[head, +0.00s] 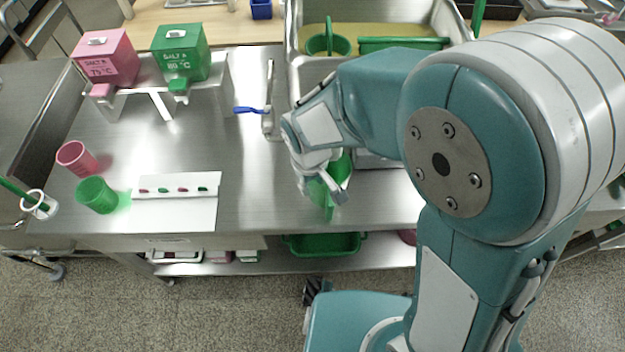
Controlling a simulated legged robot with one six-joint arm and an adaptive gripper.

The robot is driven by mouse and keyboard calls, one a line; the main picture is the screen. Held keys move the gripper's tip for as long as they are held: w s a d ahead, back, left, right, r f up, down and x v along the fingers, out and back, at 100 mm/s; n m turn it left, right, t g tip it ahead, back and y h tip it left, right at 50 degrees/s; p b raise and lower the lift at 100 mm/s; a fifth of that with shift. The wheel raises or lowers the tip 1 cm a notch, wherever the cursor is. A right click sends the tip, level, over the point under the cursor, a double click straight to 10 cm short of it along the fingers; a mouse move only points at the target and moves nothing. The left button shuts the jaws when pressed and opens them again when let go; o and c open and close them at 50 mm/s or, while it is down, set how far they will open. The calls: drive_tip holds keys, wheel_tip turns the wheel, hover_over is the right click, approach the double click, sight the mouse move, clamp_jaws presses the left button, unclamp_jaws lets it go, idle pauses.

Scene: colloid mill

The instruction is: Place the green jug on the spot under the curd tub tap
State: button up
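A green object (341,168), which looks like the green jug, is at my gripper (328,192), near the front of the steel bench. My gripper and arm hide much of it, and I cannot tell whether the fingers are closed on it or whether it touches the bench. The steel tub (292,35) at the back holds yellowish liquid and looks like the curd tub. A steel tap-like fitting (268,108) with a blue lever (249,110) is in front of its left end. The bench just left of my gripper is bare.
Pink (104,58) and green (180,55) dispensers stand on a rack at the back left. A green tray (323,245) is on the lower shelf.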

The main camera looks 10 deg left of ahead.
drive_tip(key=shift+a, duration=0.15)
drive_tip(key=shift+r, duration=0.35)
wheel_tip(320, 180, up, 12)
drive_tip(key=s+d+r+m+t, duration=0.1)
drive_tip(key=s+d+r+m, duration=0.1)
drive_tip(key=d, duration=0.5)
drive_tip(key=s+d+r+m+t, duration=0.2)
drive_tip(key=s+d+r+m, duration=0.1)
drive_tip(key=d, duration=0.5)
drive_tip(key=s+d+r+m+t, duration=0.2)
drive_tip(key=d+m, duration=0.3)
drive_tip(key=d, duration=0.3)
drive_tip(key=shift+s+r+y, duration=0.3)
drive_tip(key=shift+s+r, duration=0.1)
drive_tip(key=shift+r, duration=0.35)
drive_tip(key=shift+d, duration=0.1)
